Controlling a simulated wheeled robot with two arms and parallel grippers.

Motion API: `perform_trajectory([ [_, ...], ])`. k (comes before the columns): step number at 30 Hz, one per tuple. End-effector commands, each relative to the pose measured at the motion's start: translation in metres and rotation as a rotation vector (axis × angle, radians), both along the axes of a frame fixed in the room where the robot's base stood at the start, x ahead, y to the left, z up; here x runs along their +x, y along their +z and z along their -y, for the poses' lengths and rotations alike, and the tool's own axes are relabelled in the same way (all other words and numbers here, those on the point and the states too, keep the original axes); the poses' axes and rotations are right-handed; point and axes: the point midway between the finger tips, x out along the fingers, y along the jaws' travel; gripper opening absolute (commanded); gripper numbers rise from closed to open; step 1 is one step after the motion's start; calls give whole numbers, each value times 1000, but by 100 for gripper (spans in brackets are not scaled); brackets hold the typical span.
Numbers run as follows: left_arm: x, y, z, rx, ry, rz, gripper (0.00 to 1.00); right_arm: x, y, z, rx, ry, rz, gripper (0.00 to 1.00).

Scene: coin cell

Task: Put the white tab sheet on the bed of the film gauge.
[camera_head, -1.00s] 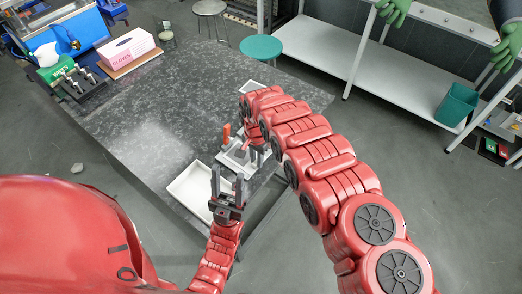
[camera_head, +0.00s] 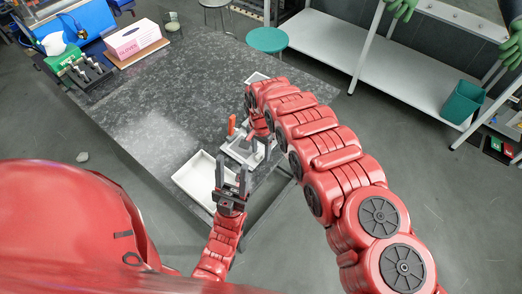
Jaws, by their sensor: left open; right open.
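A small light grey device (camera_head: 237,151), which looks like the film gauge, stands near the table's front edge beside an upright orange-red handle. My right arm reaches over from the right and partly covers it. My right gripper (camera_head: 261,152) is at the device's right side, small and mostly hidden by its own arm. My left gripper (camera_head: 232,176) points up, open and empty, in front of the device and over the right edge of a shallow white tray (camera_head: 184,180). I cannot make out the white tab sheet.
A dark speckled table (camera_head: 160,100) has wide clear room at its middle and left. A pink glove box (camera_head: 133,41) and a black rack (camera_head: 85,73) stand at its far left. A small pale item (camera_head: 257,77) lies behind my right arm. A teal stool (camera_head: 267,40) stands beyond the table.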

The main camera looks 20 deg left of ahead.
Motion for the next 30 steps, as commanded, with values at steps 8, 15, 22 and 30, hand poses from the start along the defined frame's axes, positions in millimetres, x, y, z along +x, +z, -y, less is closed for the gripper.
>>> perform_trajectory([
  [8, 0, 23, 0, 0, 0, 0, 50, 2, 67, -1, 1, 0, 5, 51],
  [15, 0, 23, 0, 0, 0, 0, 50, 1, 105, -1, 2, 1, 4, 51],
  [22, 0, 23, 0, 0, 0, 0, 50, 1, 117, -1, 1, 1, 3, 51],
  [30, 0, 23, 0, 0, 0, 0, 50, 14, 106, -6, 36, 7, 35, 51],
])
